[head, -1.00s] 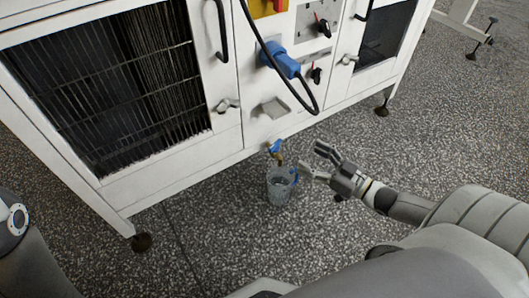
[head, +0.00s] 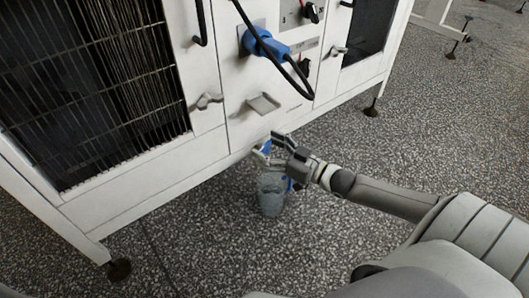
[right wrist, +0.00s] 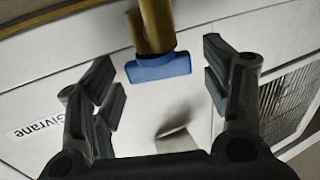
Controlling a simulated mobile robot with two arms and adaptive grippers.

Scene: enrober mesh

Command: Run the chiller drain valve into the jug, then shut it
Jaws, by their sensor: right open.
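The drain valve's blue handle (head: 265,147) is at the cabinet's lower edge, partly hidden by my right gripper (head: 269,145). In the right wrist view the blue handle (right wrist: 158,68) sits on a brass body (right wrist: 155,24), between the two open fingers of my right gripper (right wrist: 162,80). A gap shows on each side, so the fingers look clear of the handle. The clear jug (head: 270,197) with a blue handle stands upright on the floor below the valve. I cannot tell what is in it. My left gripper is not in view.
The white chiller cabinet (head: 150,208) stands on dark feet, with a grilled panel (head: 95,95) at left. A blue plug (head: 262,42) with a looping black cable hangs above the valve. The speckled floor (head: 420,130) is clear to the right.

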